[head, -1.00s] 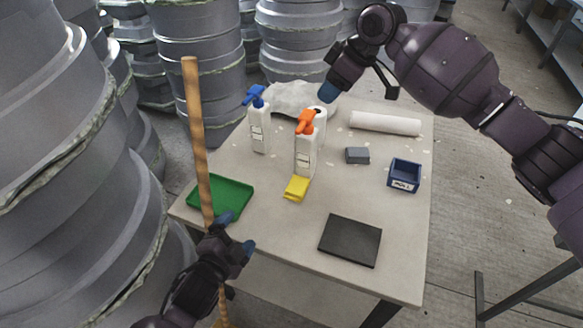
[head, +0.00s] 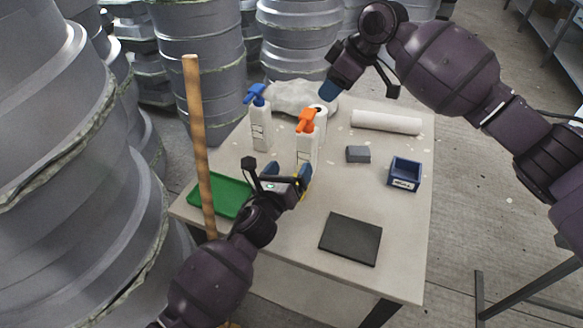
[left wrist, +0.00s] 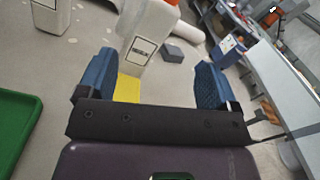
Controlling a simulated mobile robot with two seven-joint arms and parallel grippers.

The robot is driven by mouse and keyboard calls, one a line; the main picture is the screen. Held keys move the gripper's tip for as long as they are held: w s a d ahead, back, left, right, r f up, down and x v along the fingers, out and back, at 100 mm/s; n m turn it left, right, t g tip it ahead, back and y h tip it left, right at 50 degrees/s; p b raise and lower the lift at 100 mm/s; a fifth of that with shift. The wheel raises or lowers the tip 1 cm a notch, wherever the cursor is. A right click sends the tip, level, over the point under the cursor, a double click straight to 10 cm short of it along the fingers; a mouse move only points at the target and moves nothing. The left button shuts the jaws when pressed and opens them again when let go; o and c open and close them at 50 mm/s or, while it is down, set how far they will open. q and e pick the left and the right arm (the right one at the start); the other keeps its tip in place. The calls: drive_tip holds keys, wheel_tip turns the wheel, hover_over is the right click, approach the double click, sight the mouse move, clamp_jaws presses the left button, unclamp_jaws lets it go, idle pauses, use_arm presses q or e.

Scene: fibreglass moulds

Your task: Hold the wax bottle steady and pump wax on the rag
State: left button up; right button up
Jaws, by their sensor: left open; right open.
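The white bottle with an orange pump head (head: 307,145) stands upright on the table; its white body also shows in the left wrist view (left wrist: 150,38). The yellow rag (left wrist: 128,88) lies on the table just in front of that bottle, mostly hidden behind my left gripper in the head view. My left gripper (head: 288,172) is open, its two blue fingertips in front of the bottle and over the rag's sides, with nothing gripped. My right gripper (head: 330,90) is open and empty above the table's back, behind the orange-topped bottle. Which bottle holds wax cannot be read.
A second white bottle with a blue top (head: 261,125) stands left. A green tray (head: 225,192), wooden stick (head: 198,140), black pad (head: 350,240), grey block (head: 357,154), blue bin (head: 404,174) and white roll (head: 386,122) are around.

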sight(304, 145)
use_arm(q)
drive_tip(key=w+d+m, duration=0.1)
drive_tip(key=w, duration=0.3)
drive_tip(key=w+d+m, duration=0.1)
drive_tip(key=w, duration=0.2)
drive_tip(key=w+d+m, duration=0.1)
drive_tip(key=w+d, duration=0.1)
drive_tip(key=w, duration=0.2)
drive_tip(key=shift+w+f+m+y, duration=0.3)
drive_tip(key=shift+w, duration=0.05)
drive_tip(key=shift+c, duration=0.4)
drive_tip(key=c, duration=1)
drive_tip(key=shift+c, duration=0.2)
